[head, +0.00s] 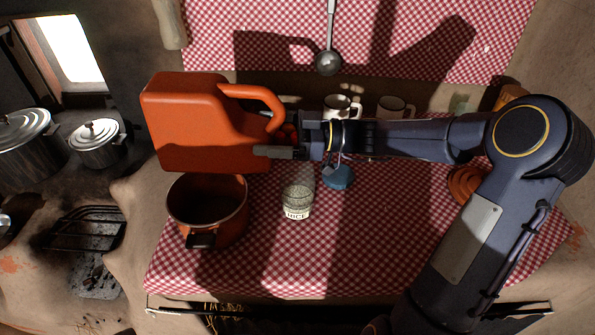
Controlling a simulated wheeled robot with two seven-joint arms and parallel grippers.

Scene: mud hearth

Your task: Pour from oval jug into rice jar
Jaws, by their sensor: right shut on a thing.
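The oval jug (190,118) is a large orange jug with a looped handle. It is held up over the left part of the table, about upright, above and behind the orange pot. My right gripper (283,141) is shut on its right side, near the lower end of the handle. The rice jar (297,201) is a small clear glass jar with a "RICE" label. It stands upright on the checked cloth, in front of and below the gripper. I cannot tell how full it is. My left gripper is not in view.
An orange pot (208,212) stands left of the rice jar. A blue item (339,178) lies right of the jar. Two white mugs, one of them (393,108), stand at the back. A ladle (328,62) hangs on the wall. The checked cloth (370,235) is clear at front centre.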

